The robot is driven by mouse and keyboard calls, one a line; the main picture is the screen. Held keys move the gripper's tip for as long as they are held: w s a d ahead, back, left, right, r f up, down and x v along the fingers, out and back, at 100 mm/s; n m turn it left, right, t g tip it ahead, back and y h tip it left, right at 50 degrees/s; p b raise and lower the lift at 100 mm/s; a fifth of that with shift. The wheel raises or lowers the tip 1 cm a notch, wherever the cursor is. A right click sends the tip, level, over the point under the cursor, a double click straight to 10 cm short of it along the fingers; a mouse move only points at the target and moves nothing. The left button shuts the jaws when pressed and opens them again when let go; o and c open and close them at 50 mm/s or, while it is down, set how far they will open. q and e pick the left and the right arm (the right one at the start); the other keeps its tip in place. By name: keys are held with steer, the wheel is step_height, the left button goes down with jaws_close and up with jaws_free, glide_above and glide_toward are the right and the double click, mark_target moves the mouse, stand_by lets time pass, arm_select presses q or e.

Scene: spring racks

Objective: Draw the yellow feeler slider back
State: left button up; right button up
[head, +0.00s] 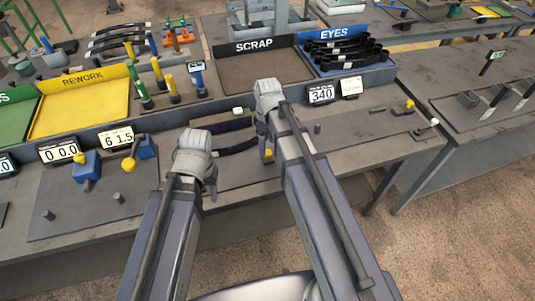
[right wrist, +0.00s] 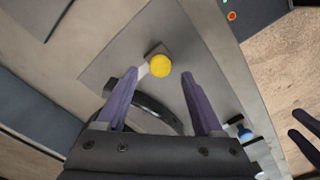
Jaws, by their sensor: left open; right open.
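A yellow round knob (head: 267,154), which looks like the feeler slider's, shows just below my right gripper in the head view. In the right wrist view the yellow knob (right wrist: 160,66) sits on a pale stem by a small dark block, on a grey plate. My right gripper (right wrist: 158,82) is open, its purple fingers on either side of the knob in the picture; contact is not visible. A dark curved strip (right wrist: 155,112) lies behind the fingers, partly hidden. My left gripper (head: 211,192) is open and empty over the bench front, left of the right one.
Left are blue blocks with yellow knobs (head: 79,157) and number displays (head: 117,138). Behind stand the yellow REWORK tray (head: 80,108), the SCRAP tray (head: 262,68) and the blue EYES tray (head: 330,73) with dark strips. Another yellow knob (head: 409,104) stands right.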

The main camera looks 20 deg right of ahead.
mark_target(268, 152)
step_height(268, 152, down, 3)
steer(key=shift+f+b, duration=0.2)
steer(key=shift+b, duration=0.95)
steer(key=shift+r, duration=0.1)
jaws_close()
stand_by(0.4)
